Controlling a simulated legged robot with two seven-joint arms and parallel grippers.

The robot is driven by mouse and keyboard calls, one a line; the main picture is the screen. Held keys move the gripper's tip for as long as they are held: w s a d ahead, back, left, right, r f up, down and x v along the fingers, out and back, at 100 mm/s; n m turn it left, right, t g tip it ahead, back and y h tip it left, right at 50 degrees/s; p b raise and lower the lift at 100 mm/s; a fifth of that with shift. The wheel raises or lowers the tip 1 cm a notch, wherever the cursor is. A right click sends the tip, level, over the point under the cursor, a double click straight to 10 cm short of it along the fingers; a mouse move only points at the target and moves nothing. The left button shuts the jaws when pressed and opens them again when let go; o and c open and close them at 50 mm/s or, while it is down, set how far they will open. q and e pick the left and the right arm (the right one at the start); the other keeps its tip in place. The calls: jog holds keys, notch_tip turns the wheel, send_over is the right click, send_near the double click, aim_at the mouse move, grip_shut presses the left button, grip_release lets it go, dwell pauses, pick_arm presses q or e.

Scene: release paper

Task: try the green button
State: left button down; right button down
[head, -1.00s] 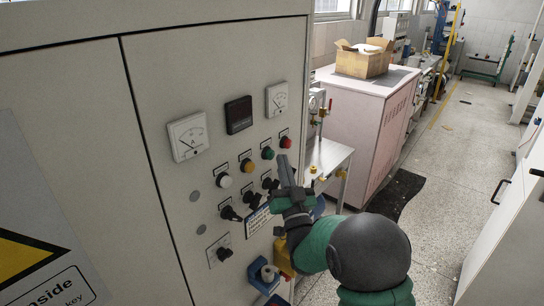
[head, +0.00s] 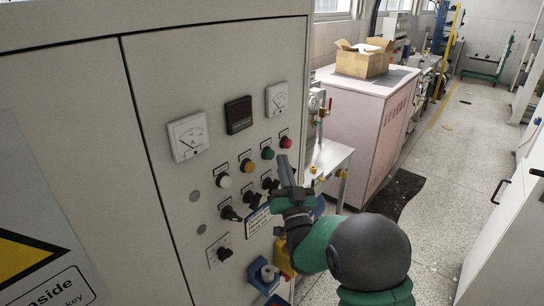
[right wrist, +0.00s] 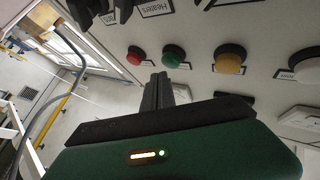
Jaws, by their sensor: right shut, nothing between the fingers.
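The green button (head: 268,153) is on the panel of a grey cabinet, between a yellow button (head: 247,165) and a red button (head: 285,142). In the right wrist view the green button (right wrist: 174,55) shows just above the fingertips, whole and uncovered. My right gripper (head: 283,160) is shut and empty, just below and right of the green button in the head view. It also shows in the right wrist view (right wrist: 158,77), where its tips look a little apart from the button; I cannot tell the exact gap. My left gripper is not in view.
A white button (head: 224,181) is left of the yellow one. Black rotary switches (head: 251,199) sit below the row of buttons, and meters (head: 188,136) above. A metal side table (head: 330,158) and pink cabinet (head: 360,130) stand right of the panel.

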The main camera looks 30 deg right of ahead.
dwell(0.3)
jog(key=shift+w+a+r+b, duration=0.1)
jog(key=shift+w+a+b, duration=0.1)
jog(key=shift+w+b, duration=0.15)
jog(key=shift+w+a, duration=0.15)
jog(key=shift+w, duration=0.25)
dwell(0.7)
jog(key=shift+s+d+b, duration=0.3)
jog(key=shift+s+b, duration=0.35)
jog(key=shift+s, duration=0.15)
